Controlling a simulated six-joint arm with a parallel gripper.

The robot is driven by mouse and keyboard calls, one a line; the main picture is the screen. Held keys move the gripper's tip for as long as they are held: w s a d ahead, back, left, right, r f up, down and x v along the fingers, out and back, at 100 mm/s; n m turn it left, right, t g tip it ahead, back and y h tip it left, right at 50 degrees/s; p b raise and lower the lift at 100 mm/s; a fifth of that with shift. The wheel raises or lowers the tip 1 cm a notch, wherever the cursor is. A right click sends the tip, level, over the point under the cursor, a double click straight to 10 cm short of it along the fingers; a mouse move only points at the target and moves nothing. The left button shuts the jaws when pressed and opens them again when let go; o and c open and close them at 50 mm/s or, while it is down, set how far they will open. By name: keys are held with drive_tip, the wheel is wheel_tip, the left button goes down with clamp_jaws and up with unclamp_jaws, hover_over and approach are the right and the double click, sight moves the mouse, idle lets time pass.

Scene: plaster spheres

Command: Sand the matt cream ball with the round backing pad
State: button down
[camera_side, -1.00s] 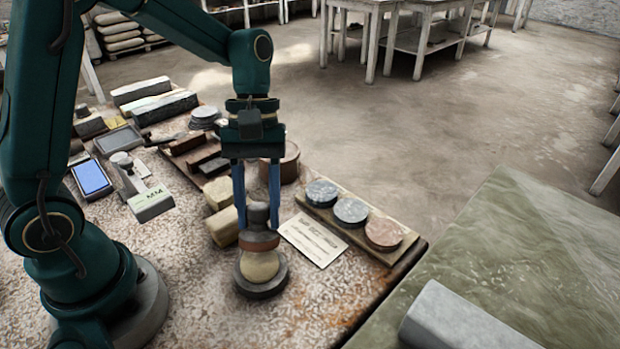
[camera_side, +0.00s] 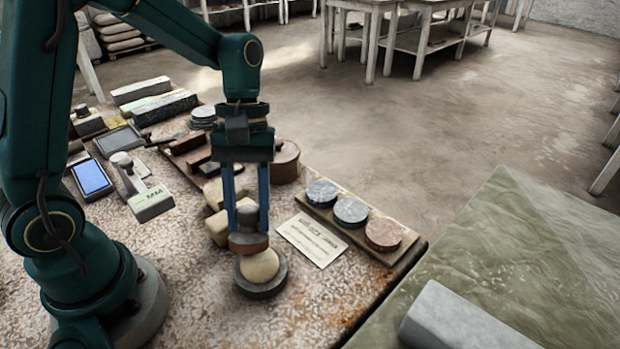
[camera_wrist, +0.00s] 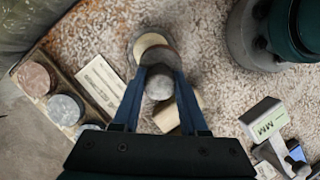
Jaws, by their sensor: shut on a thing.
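The matt cream ball (camera_side: 259,265) sits in a dark round ring holder (camera_side: 262,288) on the speckled table. My gripper (camera_side: 247,220) is shut on the grey knob of the round backing pad (camera_side: 249,243), which has a reddish-brown underside. The pad is at the upper left part of the ball and seems to touch it; the exact contact cannot be told. In the wrist view the pad's grey knob (camera_wrist: 160,84) shows between the fingers, and part of the cream ball (camera_wrist: 150,43) shows beyond it.
A wooden board (camera_side: 345,216) with three round discs lies to the right, beside a printed card (camera_side: 311,239). Cream blocks (camera_side: 217,224) stand close behind the gripper. A gauge marked MM (camera_side: 150,203) and a blue-screened device (camera_side: 92,178) lie left. The table front is clear.

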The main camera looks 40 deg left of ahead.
drive_tip(key=shift+w+d+r, duration=0.1)
drive_tip(key=shift+w+d, duration=0.4)
drive_tip(key=shift+d, duration=0.2)
drive_tip(key=shift+w+d+r, duration=0.1)
drive_tip(key=shift+w+d, duration=0.4)
drive_tip(key=shift+d, duration=0.2)
drive_tip(key=shift+s+a, duration=0.5)
drive_tip(key=shift+a, duration=0.25)
drive_tip(key=shift+s+a+f, duration=0.15)
drive_tip(key=shift+s+a, duration=0.45)
drive_tip(key=shift+a, duration=0.15)
drive_tip(key=shift+w+d, duration=0.55)
drive_tip(key=shift+d, duration=0.25)
drive_tip(key=shift+w+d, duration=0.55)
drive_tip(key=shift+d, duration=0.2)
drive_tip(key=shift+a, duration=0.1)
drive_tip(key=shift+s+a+r, duration=0.2)
drive_tip(key=shift+a+r, duration=0.1)
drive_tip(key=shift+a, duration=0.15)
drive_tip(key=shift+s+a+r, duration=0.15)
drive_tip(key=shift+a+r, duration=0.15)
drive_tip(key=shift+a, duration=0.15)
